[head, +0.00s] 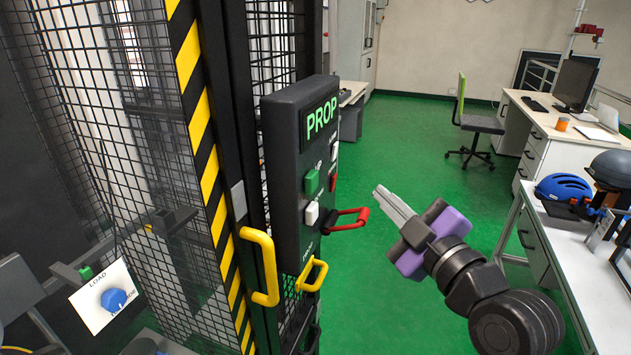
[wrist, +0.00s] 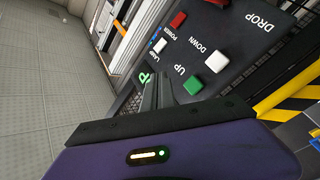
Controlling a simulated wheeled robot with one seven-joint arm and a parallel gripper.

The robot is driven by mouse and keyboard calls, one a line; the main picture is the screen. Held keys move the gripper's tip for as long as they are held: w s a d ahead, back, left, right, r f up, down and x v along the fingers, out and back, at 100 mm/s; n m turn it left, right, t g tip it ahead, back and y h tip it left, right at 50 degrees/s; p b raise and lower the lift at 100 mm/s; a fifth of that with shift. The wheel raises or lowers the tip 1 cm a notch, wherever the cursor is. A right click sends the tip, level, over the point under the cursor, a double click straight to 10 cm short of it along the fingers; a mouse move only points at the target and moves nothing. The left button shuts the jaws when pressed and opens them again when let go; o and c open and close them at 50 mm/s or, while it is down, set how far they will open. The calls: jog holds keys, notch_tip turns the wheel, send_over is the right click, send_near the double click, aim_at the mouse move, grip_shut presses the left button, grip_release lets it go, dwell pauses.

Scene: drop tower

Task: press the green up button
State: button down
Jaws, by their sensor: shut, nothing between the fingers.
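The dark control panel (head: 291,225) has a green-lit display and stands on the drop tower's frame. The green up button (head: 311,183) is on its face, above a white button (head: 311,213). In the wrist view the green button (wrist: 193,86) lies just right of the fingers, beside the label UP, with the white button (wrist: 217,62) near DOWN. My gripper (head: 379,190) is shut and empty, right of the panel in the head view and apart from it. Its fingers (wrist: 157,76) point toward the panel in the wrist view and hide part of it.
A red switch (wrist: 178,20) and a small white one (wrist: 160,45) share the panel. Yellow handles (head: 266,267) and the mesh cage (head: 100,120) flank the panel. A workbench (head: 590,265) with a blue helmet (head: 563,187) stands right.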

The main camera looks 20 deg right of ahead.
jog(key=w+a+p, duration=0.2)
jog(key=w+a, duration=0.3)
jog(key=a, duration=0.1)
jog(key=shift+a+p, duration=0.35)
jog(key=shift+a, duration=0.05)
jog(key=shift+a, duration=0.1)
dwell(1.8)
jog(key=shift+w+a, duration=0.2)
jog(key=shift+a, duration=0.05)
jog(key=shift+w+a, duration=0.3)
jog(key=shift+a, duration=0.15)
dwell(0.9)
jog(key=shift+s+d, duration=0.1)
jog(key=shift+d, duration=0.05)
jog(key=shift+s+d, duration=0.45)
jog(key=shift+d, duration=0.15)
dwell(0.3)
jog(key=s+d+b, duration=0.1)
jog(key=d, duration=0.1)
jog(key=s+d, duration=0.2)
jog(key=shift+b, duration=0.4)
